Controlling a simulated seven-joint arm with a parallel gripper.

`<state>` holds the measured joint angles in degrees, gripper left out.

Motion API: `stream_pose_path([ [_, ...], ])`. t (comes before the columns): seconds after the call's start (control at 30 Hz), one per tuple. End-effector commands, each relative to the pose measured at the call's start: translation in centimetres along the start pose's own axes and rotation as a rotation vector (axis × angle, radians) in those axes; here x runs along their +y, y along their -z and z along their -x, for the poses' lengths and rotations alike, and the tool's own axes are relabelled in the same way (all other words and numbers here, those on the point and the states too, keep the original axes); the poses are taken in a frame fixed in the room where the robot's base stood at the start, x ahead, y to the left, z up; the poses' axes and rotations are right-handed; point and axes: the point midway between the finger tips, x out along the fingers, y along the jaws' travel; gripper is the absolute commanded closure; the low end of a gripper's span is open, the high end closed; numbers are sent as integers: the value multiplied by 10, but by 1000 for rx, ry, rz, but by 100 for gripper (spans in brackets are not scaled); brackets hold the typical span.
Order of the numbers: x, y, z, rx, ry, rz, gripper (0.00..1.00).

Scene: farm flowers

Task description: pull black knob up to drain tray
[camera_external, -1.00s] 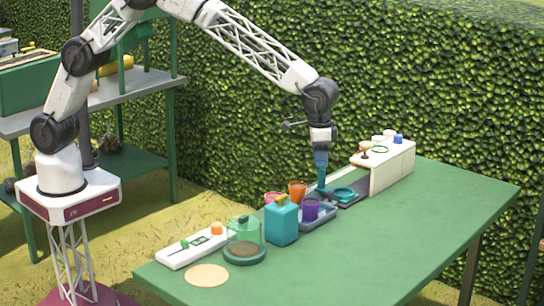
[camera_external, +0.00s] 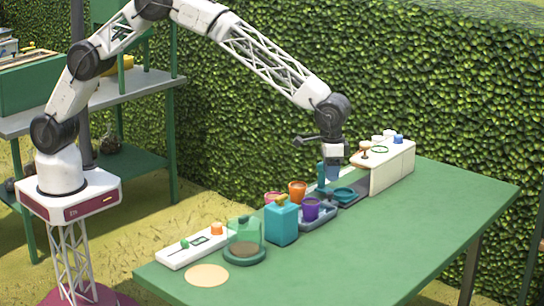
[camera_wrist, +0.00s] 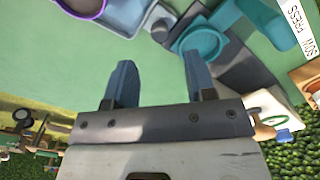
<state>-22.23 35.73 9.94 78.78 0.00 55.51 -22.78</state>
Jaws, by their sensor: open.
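My gripper (camera_external: 328,177) points down over the table, behind the blue-grey tray (camera_external: 324,219). Its two blue fingers are open and apart in the wrist view (camera_wrist: 160,78), with nothing between them. A small dark round knob (camera_wrist: 160,31) sits on a pale strip ahead of the fingertips, apart from them. The knob is too small to tell clearly in the external view. The tray holds a purple pot (camera_external: 311,209), also in the wrist view (camera_wrist: 84,5) at the top left. An orange pot (camera_external: 298,191) and a pink pot (camera_external: 273,198) stand by the tray.
A teal round dish (camera_external: 344,195) lies right of the gripper. A white press-like unit (camera_external: 392,168) stands at the far right end. The table's front right is clear.

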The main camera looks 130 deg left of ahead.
Motion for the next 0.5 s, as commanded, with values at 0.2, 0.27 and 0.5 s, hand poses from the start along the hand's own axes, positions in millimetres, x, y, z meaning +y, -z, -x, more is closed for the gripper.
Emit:
stream_pose_path([
  [0.2,0,0,-24,-1,1,0,50],
  [0.27,0,0,-32,-1,0,0,50],
  [0.5,0,0,-57,-1,0,0,50],
])
